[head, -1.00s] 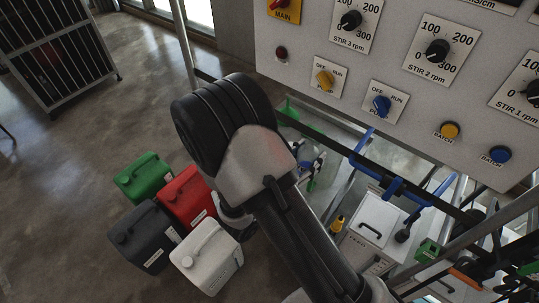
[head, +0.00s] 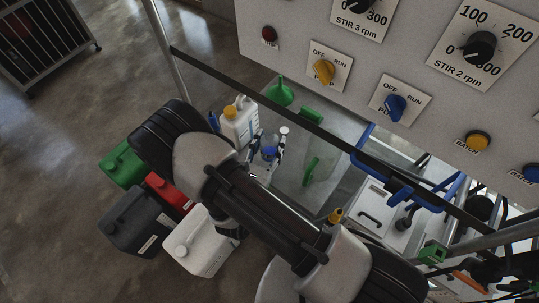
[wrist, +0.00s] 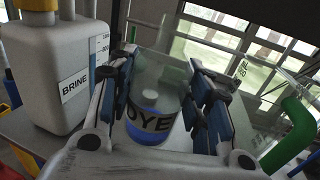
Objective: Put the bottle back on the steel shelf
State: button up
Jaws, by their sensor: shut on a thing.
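The bottle (wrist: 152,128), clear with blue liquid low down and a DYE label, is between the two fingers of my gripper (wrist: 166,80) in the wrist view. My gripper is shut on it. In the head view the bottle (head: 269,146) shows small beyond my arm, with my gripper (head: 264,158) partly hidden by my forearm.
A white BRINE jug (wrist: 70,75) with a yellow cap stands close left of the bottle. A green funnel (head: 280,92) and a green item (head: 311,170) are nearby. Several jerrycans (head: 205,240) stand on the floor.

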aim_at(266, 161)
jog(key=shift+f+b, duration=0.7)
jog(key=shift+f, duration=2.1)
jog(key=shift+f, duration=0.1)
jog(key=o, duration=1.2)
